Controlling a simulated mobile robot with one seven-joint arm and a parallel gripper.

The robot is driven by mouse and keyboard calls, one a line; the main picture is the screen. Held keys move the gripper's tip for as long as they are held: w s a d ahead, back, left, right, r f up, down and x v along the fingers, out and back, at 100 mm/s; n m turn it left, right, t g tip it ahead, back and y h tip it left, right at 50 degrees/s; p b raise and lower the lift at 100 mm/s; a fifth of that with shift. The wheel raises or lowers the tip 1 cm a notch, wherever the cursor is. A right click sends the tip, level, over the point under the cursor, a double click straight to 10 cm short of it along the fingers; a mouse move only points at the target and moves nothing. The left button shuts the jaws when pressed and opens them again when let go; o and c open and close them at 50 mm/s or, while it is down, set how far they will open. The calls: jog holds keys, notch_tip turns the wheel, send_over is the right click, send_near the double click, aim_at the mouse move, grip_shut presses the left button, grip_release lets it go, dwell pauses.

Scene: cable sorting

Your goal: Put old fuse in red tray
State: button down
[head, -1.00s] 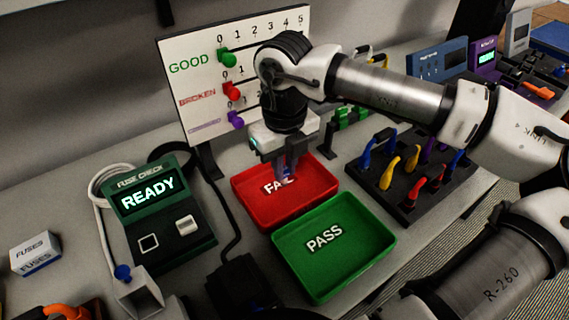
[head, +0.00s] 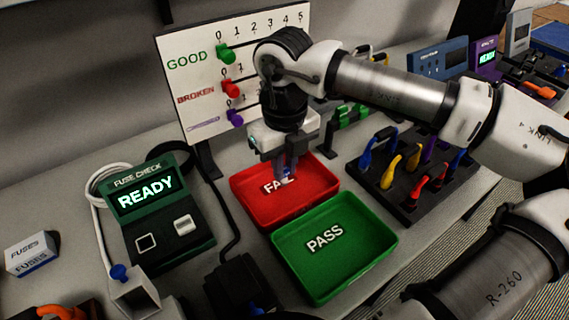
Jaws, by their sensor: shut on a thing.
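The red tray (head: 262,214), marked FAIL, lies in the middle of the bench in the head view. My gripper (head: 289,178) points down over it, its fingertips over the tray's floor and covering part of the label. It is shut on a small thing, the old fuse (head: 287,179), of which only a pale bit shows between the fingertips. I cannot tell whether the fuse touches the tray floor.
The green PASS tray (head: 372,277) sits just in front of the red one. The fuse checker (head: 160,213) reading READY stands at left. A scoreboard (head: 185,110) rises behind. A rack of coloured cables (head: 395,207) is at right. A fuses box (head: 33,254) is far left.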

jog(key=shift+f+b, duration=0.9)
jog(key=shift+b, duration=0.6)
dwell(1.2)
jog(key=c, duration=0.8)
grip_release()
jog(key=shift+o, duration=0.2)
jog(key=shift+r+p, duration=2.4)
jog(key=shift+r, duration=1.65)
